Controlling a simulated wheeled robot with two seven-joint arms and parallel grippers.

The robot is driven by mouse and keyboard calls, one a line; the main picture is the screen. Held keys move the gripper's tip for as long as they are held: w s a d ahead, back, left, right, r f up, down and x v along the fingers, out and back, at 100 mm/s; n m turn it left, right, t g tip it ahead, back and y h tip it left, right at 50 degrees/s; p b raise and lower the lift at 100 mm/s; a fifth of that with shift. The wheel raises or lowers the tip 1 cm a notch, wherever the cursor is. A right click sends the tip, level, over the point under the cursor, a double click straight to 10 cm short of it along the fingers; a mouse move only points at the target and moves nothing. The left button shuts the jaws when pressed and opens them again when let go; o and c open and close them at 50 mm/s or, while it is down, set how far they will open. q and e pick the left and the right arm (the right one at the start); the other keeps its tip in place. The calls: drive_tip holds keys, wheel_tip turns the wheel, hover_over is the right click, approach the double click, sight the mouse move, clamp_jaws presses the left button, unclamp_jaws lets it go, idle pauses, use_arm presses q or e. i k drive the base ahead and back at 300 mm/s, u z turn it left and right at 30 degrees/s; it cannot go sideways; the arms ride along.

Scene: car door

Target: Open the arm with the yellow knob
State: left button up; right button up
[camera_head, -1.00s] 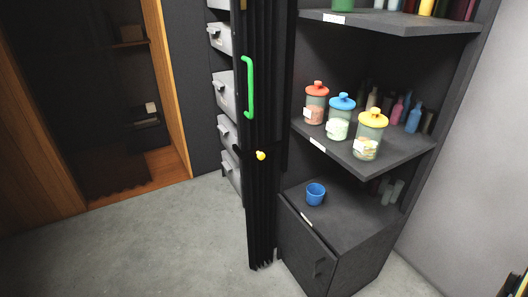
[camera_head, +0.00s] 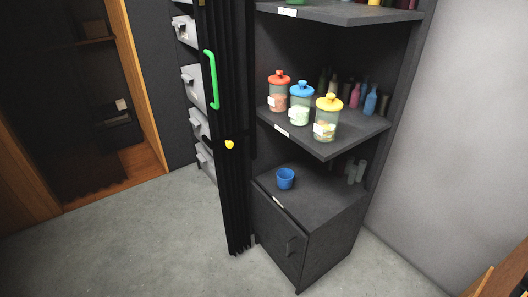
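The small yellow knob (camera_head: 229,144) is on the edge of a black folded, accordion-like door (camera_head: 235,200) in the middle of the view. Above it, a green vertical handle (camera_head: 214,80) is fixed near the same edge. A dark bar seems to lie beside the knob, but it is too dark to tell its shape. Neither of my grippers is in view, and nothing touches the knob or the handle.
Right of the door, a dark shelf unit (camera_head: 310,200) holds jars with red, blue and yellow lids (camera_head: 327,118), bottles and a blue cup (camera_head: 286,178). White drawers (camera_head: 193,85) stand behind the door. Grey floor (camera_head: 120,240) is clear in front and left.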

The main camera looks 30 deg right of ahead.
sight(228, 141)
drive_tip(key=u, duration=0.15)
drive_tip(key=k, duration=0.25)
drive_tip(key=z, duration=1.35)
drive_tip(key=i, duration=0.85)
drive_tip(key=u, duration=0.4)
